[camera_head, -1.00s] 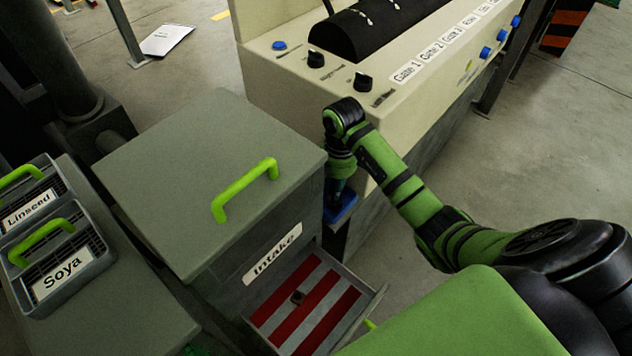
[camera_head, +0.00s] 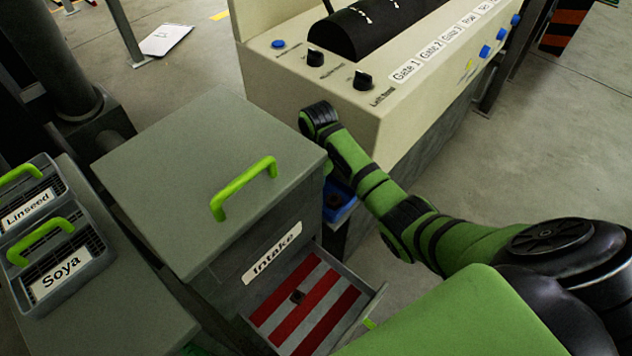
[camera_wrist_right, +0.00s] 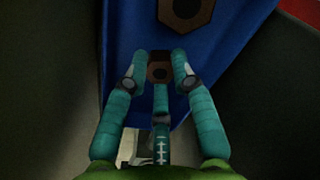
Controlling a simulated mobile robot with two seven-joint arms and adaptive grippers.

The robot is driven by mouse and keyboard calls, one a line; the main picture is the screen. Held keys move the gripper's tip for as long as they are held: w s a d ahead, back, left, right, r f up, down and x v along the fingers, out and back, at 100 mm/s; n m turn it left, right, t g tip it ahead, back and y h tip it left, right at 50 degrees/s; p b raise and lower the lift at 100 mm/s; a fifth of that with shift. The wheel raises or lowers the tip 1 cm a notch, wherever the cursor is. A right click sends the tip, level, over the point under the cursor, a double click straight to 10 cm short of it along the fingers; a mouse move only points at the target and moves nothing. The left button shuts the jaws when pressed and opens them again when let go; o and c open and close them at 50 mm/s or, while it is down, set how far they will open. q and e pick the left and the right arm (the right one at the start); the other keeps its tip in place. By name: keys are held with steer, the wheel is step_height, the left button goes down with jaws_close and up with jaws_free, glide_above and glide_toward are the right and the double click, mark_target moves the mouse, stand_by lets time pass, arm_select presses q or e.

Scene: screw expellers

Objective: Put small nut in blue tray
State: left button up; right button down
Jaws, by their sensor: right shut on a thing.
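A small brown hexagonal nut (camera_wrist_right: 160,73) with a dark hole sits between the fingertips of my right gripper (camera_wrist_right: 161,67) in the right wrist view. The gripper is shut on it. The blue tray (camera_wrist_right: 132,28) lies beneath the fingers, and a larger brown nut (camera_wrist_right: 187,10) is in it at the top of that view. I cannot tell whether the held nut touches the tray. In the head view the blue tray (camera_head: 346,211) shows partly beside the cabinet, behind my right arm. The right fingers are hidden there. My left gripper is not in view.
The grey cabinet (camera_head: 150,165) with a green handle stands left of the tray. The beige control panel (camera_head: 270,75) stands behind. Soya (camera_head: 100,262) and Linseed boxes are at left.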

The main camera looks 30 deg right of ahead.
steer(key=c, duration=1)
jaws_free()
steer(key=shift+f, duration=0.1)
step_height(320, 180, up, 12)
steer(key=shift+d+r+p, duration=0.1)
steer(key=shift+r+p, duration=0.1)
steer(key=shift+p, duration=0.45)
